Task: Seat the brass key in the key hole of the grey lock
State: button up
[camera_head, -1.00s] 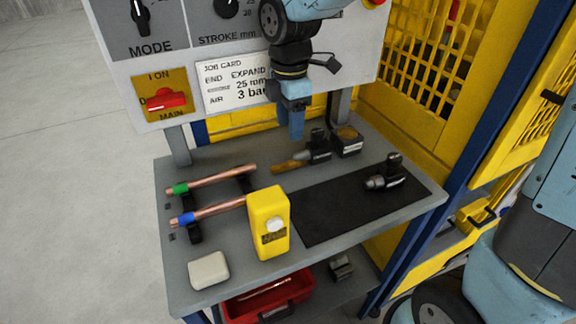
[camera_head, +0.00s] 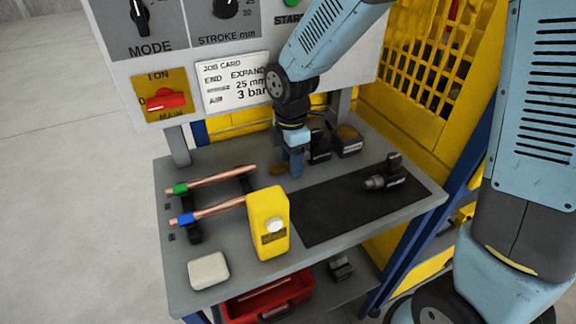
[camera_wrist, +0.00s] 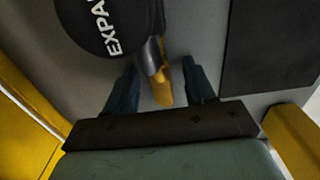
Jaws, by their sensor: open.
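My gripper (camera_head: 290,172) is open and points down over the back of the grey bench. In the wrist view its two dark blue fingers (camera_wrist: 160,75) stand apart, with a brass-coloured bar (camera_wrist: 163,88) between them. In the head view a small brass-coloured end (camera_head: 278,169) shows beside the fingers; the rest is hidden behind them. The bar joins a dark tool (camera_head: 319,145) with a round black part (camera_wrist: 103,25) lettered "EXPA". I cannot tell whether the fingers touch the bar. I make out no separate key and no grey lock with a key hole.
Two copper tubes (camera_head: 212,179) rest on supports at left, beside a yellow block (camera_head: 268,222). A black mat (camera_head: 345,215) carries a dark fitting (camera_head: 385,178). A black box (camera_head: 347,140) stands behind. A pale block (camera_head: 208,270) lies at front left. A panel (camera_head: 215,60) rises behind.

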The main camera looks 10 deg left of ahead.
grip_shut()
dwell(0.6)
